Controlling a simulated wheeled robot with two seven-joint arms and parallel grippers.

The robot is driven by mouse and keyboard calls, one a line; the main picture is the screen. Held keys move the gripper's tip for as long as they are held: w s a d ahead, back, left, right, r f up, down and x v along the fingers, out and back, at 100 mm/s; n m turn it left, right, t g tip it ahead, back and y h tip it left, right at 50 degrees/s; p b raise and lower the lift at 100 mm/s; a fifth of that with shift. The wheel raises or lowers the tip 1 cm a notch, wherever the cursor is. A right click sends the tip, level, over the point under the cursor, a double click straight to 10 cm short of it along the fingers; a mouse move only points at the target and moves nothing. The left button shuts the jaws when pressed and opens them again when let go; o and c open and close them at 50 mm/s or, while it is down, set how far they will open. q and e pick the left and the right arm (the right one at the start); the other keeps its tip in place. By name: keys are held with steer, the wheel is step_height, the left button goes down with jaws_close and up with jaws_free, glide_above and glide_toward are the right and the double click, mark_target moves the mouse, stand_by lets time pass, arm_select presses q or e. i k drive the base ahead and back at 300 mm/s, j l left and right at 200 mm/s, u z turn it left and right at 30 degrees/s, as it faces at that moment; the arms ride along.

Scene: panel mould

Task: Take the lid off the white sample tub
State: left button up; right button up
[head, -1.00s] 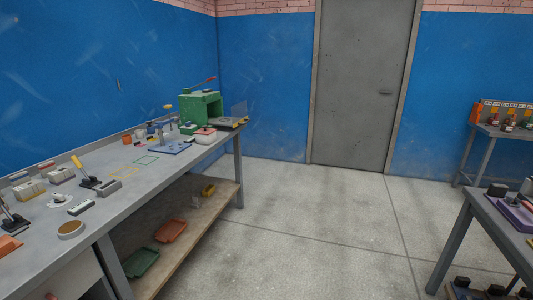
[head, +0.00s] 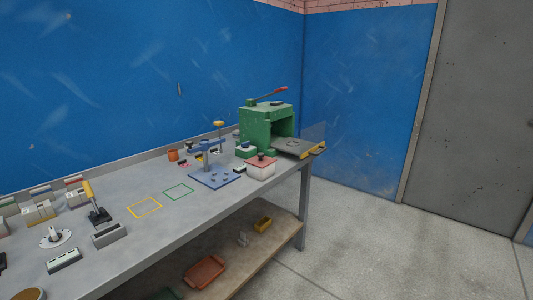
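The white sample tub (head: 261,172) stands near the front edge of the long grey workbench, toward its far right end. A reddish-pink lid (head: 261,161) with a dark knob sits on top of it. The tub is just in front of the green press and to the right of the blue fixture. Neither of my grippers shows in the head view.
The grey workbench (head: 122,244) runs along the blue wall. A green press (head: 255,128) and a blue fixture plate (head: 217,177) flank the tub. Yellow (head: 145,207) and green (head: 178,191) outlines mark bare bench. A lower shelf holds an orange tray (head: 205,271). Floor at right is clear.

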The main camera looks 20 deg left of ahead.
mark_target(260, 161)
steer(key=i+l+u, duration=0.1)
steer(key=i+u, duration=0.35)
steer(key=i+l+u, duration=0.25)
steer(key=i+u, duration=0.2)
steer(key=i+l+u, duration=0.4)
